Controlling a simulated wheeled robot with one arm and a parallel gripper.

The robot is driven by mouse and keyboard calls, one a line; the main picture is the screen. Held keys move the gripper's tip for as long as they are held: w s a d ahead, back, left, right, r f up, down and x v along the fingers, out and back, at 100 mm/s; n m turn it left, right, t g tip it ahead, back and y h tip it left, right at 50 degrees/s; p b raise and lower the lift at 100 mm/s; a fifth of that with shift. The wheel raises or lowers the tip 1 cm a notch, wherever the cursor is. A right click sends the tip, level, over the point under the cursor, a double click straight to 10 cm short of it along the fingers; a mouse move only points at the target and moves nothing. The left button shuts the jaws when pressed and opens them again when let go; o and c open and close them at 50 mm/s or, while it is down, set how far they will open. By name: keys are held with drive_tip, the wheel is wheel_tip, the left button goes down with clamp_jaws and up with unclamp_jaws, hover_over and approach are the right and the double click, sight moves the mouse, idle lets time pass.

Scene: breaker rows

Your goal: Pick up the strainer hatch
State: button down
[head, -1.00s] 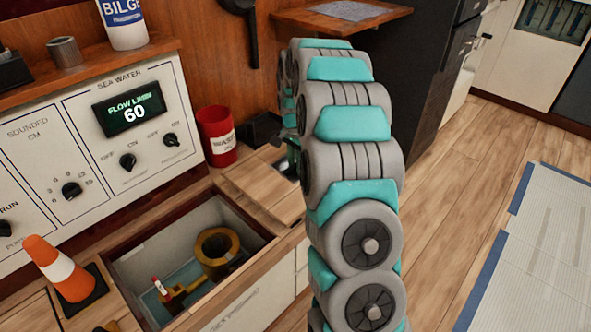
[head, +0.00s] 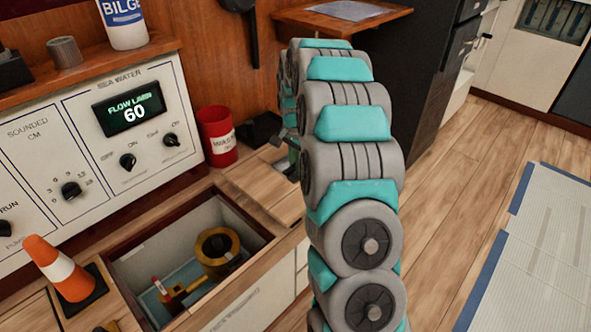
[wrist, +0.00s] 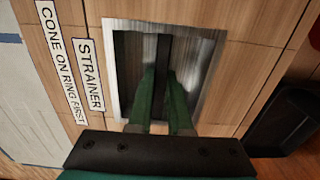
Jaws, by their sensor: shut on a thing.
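The strainer hatch (wrist: 199,62) is a square, shiny metal plate in the wrist view, set among wood panels with a dark upright bar (wrist: 163,50) across it. A "STRAINER" label (wrist: 89,75) is beside it on the left. My gripper (wrist: 158,85) has two green fingers over the plate, one on each side of the bar, shut on it. I cannot tell whether the plate is raised from the wood. In the head view my arm hides the hatch and most of my gripper.
Wooden floor lies right of my arm.

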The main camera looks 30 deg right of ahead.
drive_tip(key=shift+r, duration=0.15)
idle(0.5)
drive_tip(key=shift+r, duration=1.5)
drive_tip(key=shift+s+r, duration=0.15)
drive_tip(key=shift+r, duration=0.15)
drive_tip(key=s+a, duration=0.1)
drive_tip(key=s, duration=0.4)
drive_tip(key=s+a+r+b, duration=0.1)
drive_tip(key=s, duration=0.4)
drive_tip(key=s+a, duration=0.1)
drive_tip(key=s, duration=0.4)
drive_tip(key=shift+s+a+r+b, duration=0.1)
drive_tip(key=shift+s+r+b, duration=0.05)
drive_tip(key=shift+b, duration=0.15)
